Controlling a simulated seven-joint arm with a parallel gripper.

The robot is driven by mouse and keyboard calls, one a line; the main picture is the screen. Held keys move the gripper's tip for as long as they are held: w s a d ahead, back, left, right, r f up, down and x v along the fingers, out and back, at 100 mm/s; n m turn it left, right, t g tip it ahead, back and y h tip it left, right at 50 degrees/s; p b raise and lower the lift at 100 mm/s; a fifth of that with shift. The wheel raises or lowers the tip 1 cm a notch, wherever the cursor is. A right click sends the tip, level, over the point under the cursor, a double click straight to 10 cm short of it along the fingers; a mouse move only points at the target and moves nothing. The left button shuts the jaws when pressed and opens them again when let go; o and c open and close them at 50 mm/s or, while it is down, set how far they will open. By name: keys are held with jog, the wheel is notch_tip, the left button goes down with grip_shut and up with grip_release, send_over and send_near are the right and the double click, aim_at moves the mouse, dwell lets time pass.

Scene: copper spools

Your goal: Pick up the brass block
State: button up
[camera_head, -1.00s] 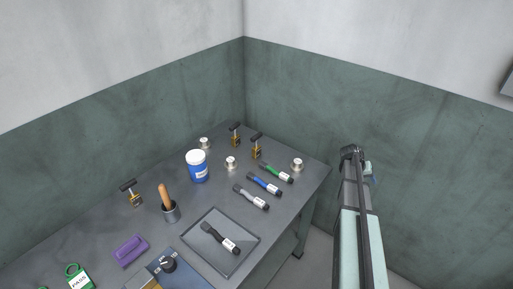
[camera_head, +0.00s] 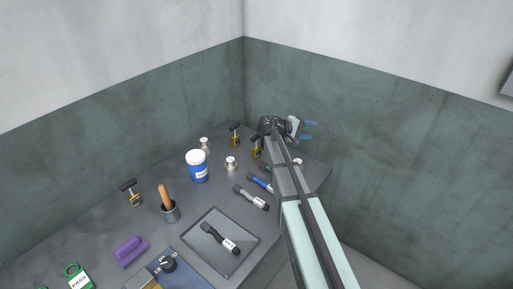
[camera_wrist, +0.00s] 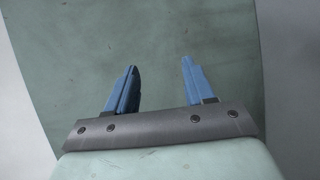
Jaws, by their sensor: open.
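A brass-coloured piece (camera_head: 149,285) shows at the bottom edge of the head view, beside a blue-grey box with a black knob. The frame edge cuts it off, so I cannot tell whether it is a separate block. My gripper (camera_head: 309,130) is far from it, above the far right end of the bench, with its blue fingers pointing right. In the wrist view my gripper (camera_wrist: 160,68) is open, with nothing between the fingers and only the green wall beyond.
The dark bench holds a tray (camera_head: 185,237) with a marker on it, a blue jar (camera_head: 198,171), a cup with a wooden handle (camera_head: 170,210), a purple object (camera_head: 130,251), brass-bodied clamps (camera_head: 131,193) and small metal spools (camera_head: 231,163). My arm covers part of the right end.

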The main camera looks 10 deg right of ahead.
jog(key=a+r+n+t, duration=0.2)
jog(key=a+r+n, duration=0.1)
jog(key=a, duration=0.6)
jog(key=n+t, duration=0.7)
jog(key=n, duration=1.1)
send_near(252, 139)
jog(key=d, duration=0.1)
jog(key=shift+y, duration=0.4)
jog(key=x, duration=0.9)
jog(key=shift+w+a+r, duration=0.1)
jog(key=shift+a+r, duration=0.05)
jog(key=shift+f+x, duration=0.15)
jog(key=shift+x, duration=1.15)
jog(key=shift+f+x, duration=0.1)
jog(key=shift+x, duration=1.15)
grip_shut()
